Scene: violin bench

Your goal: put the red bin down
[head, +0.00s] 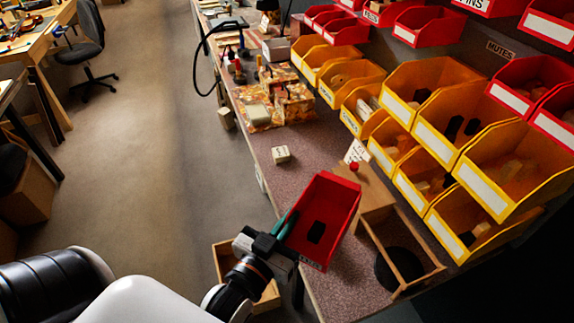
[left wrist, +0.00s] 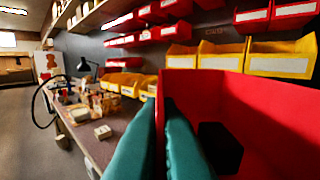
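The red bin (head: 327,205) is near the front of the bench in the head view, tilted, with a dark object (head: 316,232) inside. My left gripper (head: 283,226) is at its left wall, with teal fingers on that wall. In the left wrist view the red bin (left wrist: 265,115) fills the right side, and the teal fingers (left wrist: 166,130) close on either side of its wall. Whether the bin's underside touches the bench (head: 345,290) is hidden. My right gripper is not seen in either view.
A wooden box with an open frame (head: 400,245) stands close to the right of the bin. Yellow bins (head: 475,225) rise behind it. A small pale block (head: 281,154) lies on the bench farther back. Bare bench shows between that block and the red bin. An open drawer (head: 228,262) is below the bench edge.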

